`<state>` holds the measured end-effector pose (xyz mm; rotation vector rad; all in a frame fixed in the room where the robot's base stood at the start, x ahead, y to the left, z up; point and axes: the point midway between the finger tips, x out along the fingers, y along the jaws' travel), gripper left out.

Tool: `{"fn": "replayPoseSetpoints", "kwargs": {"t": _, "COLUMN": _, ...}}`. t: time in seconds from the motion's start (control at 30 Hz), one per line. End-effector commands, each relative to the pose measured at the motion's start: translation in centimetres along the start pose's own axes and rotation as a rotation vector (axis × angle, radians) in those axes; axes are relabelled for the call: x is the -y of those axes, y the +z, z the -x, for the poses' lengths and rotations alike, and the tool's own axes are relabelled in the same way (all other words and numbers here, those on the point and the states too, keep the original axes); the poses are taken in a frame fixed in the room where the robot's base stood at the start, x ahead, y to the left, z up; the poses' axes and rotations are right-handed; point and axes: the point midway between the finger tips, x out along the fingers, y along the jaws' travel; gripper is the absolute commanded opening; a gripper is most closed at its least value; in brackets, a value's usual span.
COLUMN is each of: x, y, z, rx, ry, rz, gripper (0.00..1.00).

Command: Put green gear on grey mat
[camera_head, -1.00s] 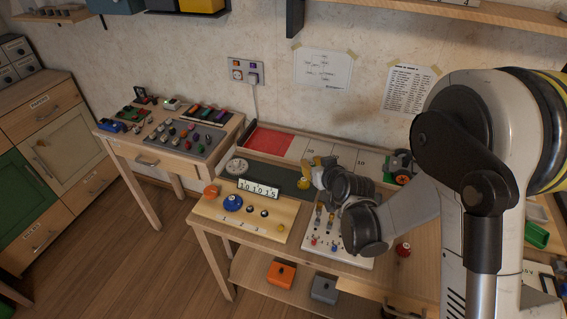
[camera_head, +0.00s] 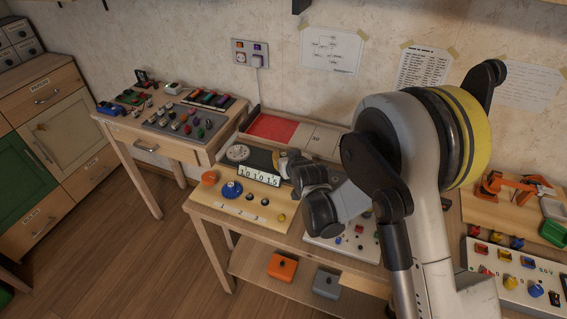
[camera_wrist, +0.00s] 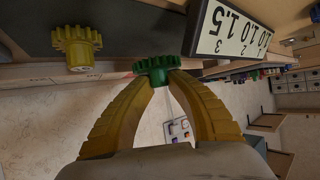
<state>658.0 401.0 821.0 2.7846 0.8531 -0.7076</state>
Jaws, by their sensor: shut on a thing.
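The green gear (camera_wrist: 157,65) is held between the yellow fingertips of my gripper (camera_wrist: 157,76) in the wrist view. In the head view my gripper (camera_head: 280,160) is by the grey mat (camera_head: 262,157), behind the number display; the green gear cannot be made out there. The dark grey mat also shows in the wrist view (camera_wrist: 30,30). A yellow gear (camera_wrist: 77,47) is on the mat, to the left of the green gear in that view. I cannot tell whether the green gear touches the mat.
The number display (camera_head: 259,176) stands close to my gripper, and it shows large in the wrist view (camera_wrist: 230,30). A board with knobs (camera_head: 232,189) lies in front. A red panel (camera_head: 272,127) is behind.

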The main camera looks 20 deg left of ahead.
Motion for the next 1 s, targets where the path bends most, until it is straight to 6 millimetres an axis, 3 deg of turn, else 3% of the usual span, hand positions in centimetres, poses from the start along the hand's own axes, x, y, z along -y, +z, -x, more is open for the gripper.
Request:
{"fn": "replayPoseSetpoints", "kwargs": {"t": 0.03, "x": 0.0, "y": 1.2, "z": -0.7, "rx": 0.0, "ry": 0.0, "rz": 0.0, "gripper": 0.02}}
{"fn": "replayPoseSetpoints", "kwargs": {"t": 0.13, "x": 0.0, "y": 2.3, "z": -1.3, "rx": 0.0, "ry": 0.0, "rz": 0.0, "gripper": 0.02}}
{"fn": "replayPoseSetpoints", "kwargs": {"t": 0.5, "x": 0.0, "y": 2.5, "z": -1.4, "rx": 0.0, "ry": 0.0, "rz": 0.0, "gripper": 0.02}}
{"fn": "replayPoseSetpoints", "kwargs": {"t": 0.53, "x": 0.0, "y": 2.4, "z": -1.3, "rx": 0.0, "ry": 0.0, "rz": 0.0, "gripper": 0.28}}
{"fn": "replayPoseSetpoints", "kwargs": {"t": 0.57, "x": 0.0, "y": 2.4, "z": -1.3, "rx": 0.0, "ry": 0.0, "rz": 0.0, "gripper": 0.37}}
{"fn": "replayPoseSetpoints", "kwargs": {"t": 0.9, "x": 0.0, "y": 2.3, "z": -1.2, "rx": 0.0, "ry": 0.0, "rz": 0.0, "gripper": 0.39}}
{"fn": "replayPoseSetpoints", "kwargs": {"t": 1.0, "x": 0.0, "y": 2.1, "z": -0.4, "rx": 0.0, "ry": 0.0, "rz": 0.0, "gripper": 0.39}}
